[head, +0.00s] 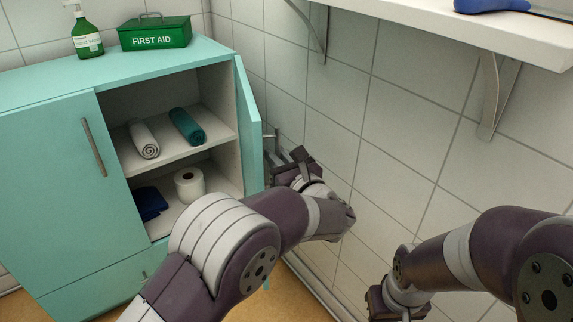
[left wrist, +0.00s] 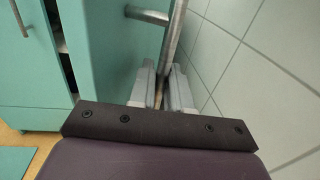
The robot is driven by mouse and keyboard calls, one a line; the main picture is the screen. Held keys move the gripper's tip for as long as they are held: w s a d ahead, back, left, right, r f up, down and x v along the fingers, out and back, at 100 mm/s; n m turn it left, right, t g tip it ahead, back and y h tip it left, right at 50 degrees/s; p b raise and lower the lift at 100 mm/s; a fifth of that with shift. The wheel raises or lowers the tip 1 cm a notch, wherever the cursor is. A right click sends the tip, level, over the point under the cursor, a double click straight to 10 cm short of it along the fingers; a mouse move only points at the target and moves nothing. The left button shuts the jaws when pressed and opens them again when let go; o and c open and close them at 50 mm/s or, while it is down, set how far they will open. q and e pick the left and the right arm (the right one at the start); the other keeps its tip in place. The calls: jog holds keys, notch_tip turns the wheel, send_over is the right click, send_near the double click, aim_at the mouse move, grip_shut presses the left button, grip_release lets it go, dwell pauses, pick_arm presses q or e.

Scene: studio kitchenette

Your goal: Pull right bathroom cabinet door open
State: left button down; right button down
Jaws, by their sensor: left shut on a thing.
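The right cabinet door (head: 251,125) is teal and stands swung wide open at the right side of the cabinet, seen nearly edge-on in the head view. In the left wrist view the door (left wrist: 115,50) fills the upper middle, with its metal bar handle (left wrist: 176,32) beside it. My left gripper (head: 278,152) is on the outer side of the door, shut on the handle. Its two grey fingers (left wrist: 166,90) flank the bar's lower part. My right gripper (head: 385,303) is low at the right in the head view, dark and partly hidden, its jaws unclear.
The left door (head: 65,165) is closed. The open shelves hold a white rolled towel (head: 144,139), a teal one (head: 187,126), a toilet roll (head: 189,185) and dark-blue cloth (head: 151,204). A tiled wall (head: 335,125) lies close right of the door. A shelf (head: 470,30) overhangs.

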pick_arm(q)
jog(key=shift+s+a+f+b, duration=0.15)
jog(key=shift+a+b, duration=0.15)
jog(key=shift+a, duration=0.35)
jog(key=shift+s+a+r, duration=0.1)
jog(key=shift+a+r, duration=0.1)
jog(key=shift+a, duration=0.1)
jog(key=c, duration=1.3)
grip_release()
jog(key=shift+c, duration=0.2)
pick_arm(e)
jog(key=shift+w+d+f, duration=0.1)
jog(key=shift+d+f, duration=0.05)
jog(key=shift+f, duration=0.35)
jog(key=shift+w+d+f, duration=0.1)
jog(key=shift+d+f, duration=0.05)
jog(key=shift+f, duration=0.3)
pick_arm(q)
jog(key=shift+d, duration=0.1)
